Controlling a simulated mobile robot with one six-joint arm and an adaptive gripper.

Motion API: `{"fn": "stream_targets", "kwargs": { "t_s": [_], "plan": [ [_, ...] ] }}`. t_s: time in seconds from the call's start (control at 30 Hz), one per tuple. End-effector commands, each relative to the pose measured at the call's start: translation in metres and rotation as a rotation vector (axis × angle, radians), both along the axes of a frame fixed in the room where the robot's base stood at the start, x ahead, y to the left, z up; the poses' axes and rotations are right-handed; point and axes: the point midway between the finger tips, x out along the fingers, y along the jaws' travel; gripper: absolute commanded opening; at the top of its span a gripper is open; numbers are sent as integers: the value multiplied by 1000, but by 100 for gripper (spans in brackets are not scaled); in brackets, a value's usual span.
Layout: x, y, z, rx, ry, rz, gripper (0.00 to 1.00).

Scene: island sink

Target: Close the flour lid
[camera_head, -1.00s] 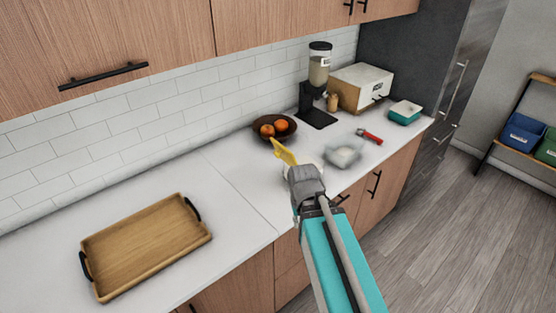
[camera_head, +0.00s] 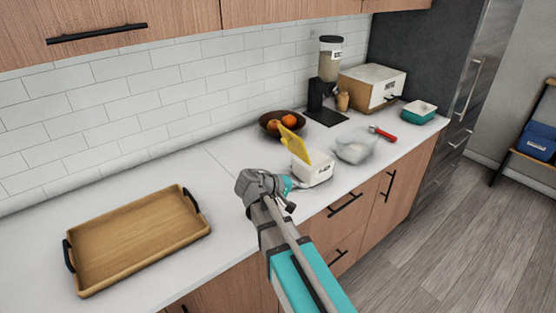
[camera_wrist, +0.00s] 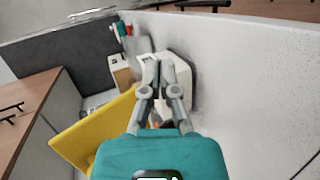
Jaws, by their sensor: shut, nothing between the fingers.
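The flour container is a white box (camera_head: 313,171) with a label on its front, on the counter near the middle of the head view. Its yellow lid (camera_head: 294,147) is hinged open, tilted up and back. My gripper (camera_head: 290,186) is just left of and in front of the box. Its fingers are hard to make out there. In the wrist view, the fingers of my gripper (camera_wrist: 158,65) are together and empty. The yellow lid (camera_wrist: 98,135) is large left of the fingers, partly hidden by the gripper body.
A transparent bag or container (camera_head: 355,150) and a red-handled tool (camera_head: 382,134) lie right of the flour. A fruit bowl (camera_head: 270,124) stands behind it. A coffee grinder (camera_head: 329,68) and a bread box (camera_head: 371,87) are farther back. A wooden tray (camera_head: 140,250) is at left.

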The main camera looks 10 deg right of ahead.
Motion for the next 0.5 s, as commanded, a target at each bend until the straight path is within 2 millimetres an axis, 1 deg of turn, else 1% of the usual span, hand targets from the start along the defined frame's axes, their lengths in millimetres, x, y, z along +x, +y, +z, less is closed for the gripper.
{"fn": "stream_targets", "kwargs": {
  "t_s": [0.03,0.17,0.2,0.27,0.4,0.5],
  "plan": [
    [10,9,-6,-58,-17,17,0],
    [26,30,4,-214,-68,57,0],
    [30,38,8,-263,-84,70,0],
    [37,51,13,-334,-111,88,0],
    [48,85,25,-498,-176,129,0],
    [53,107,33,-596,-219,152,0]
  ]
}}
